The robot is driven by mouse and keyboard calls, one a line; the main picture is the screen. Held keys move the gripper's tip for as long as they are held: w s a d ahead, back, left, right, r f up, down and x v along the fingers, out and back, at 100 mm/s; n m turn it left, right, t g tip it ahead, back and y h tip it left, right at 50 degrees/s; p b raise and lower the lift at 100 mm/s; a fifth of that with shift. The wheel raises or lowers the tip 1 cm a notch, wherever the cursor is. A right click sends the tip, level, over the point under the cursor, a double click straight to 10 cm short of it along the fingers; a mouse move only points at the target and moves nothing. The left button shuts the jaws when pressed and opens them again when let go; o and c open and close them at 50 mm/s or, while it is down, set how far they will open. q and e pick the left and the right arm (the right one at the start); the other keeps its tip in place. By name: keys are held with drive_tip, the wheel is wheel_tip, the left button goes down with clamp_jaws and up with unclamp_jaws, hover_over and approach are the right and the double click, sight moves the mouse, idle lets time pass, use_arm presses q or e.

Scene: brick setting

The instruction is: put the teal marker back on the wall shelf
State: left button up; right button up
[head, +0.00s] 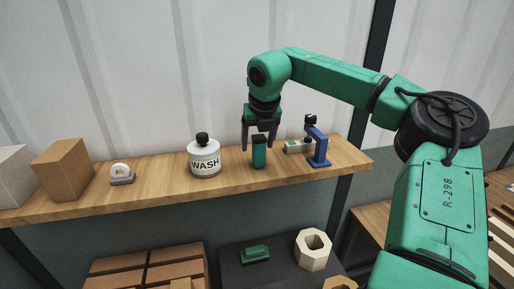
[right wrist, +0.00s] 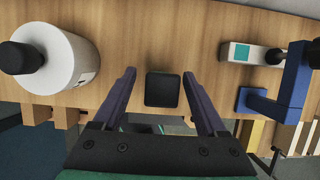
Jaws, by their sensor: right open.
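The teal marker (head: 259,155) stands upright on the wooden wall shelf (head: 228,184), between the white WASH bottle and the blue stand. In the right wrist view its dark square top (right wrist: 162,90) shows between my fingers, with a gap on each side. My right gripper (head: 259,146) is open and points down over the marker, with its fingers on either side of it. The marker's lower end appears to rest on the shelf board. My left gripper is not in view.
The WASH bottle (head: 204,158) stands left of the marker. A small white box with a teal label (head: 296,146) and a blue stand (head: 318,147) are close on the right. A tape dispenser (head: 121,175) and a brown box (head: 64,169) stand farther left.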

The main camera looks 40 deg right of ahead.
drive_tip(key=b+v, duration=0.2)
drive_tip(key=v, duration=0.8)
drive_tip(key=shift+s+a+r, duration=0.15)
drive_tip(key=shift+s, duration=0.05)
drive_tip(key=shift+a, duration=0.1)
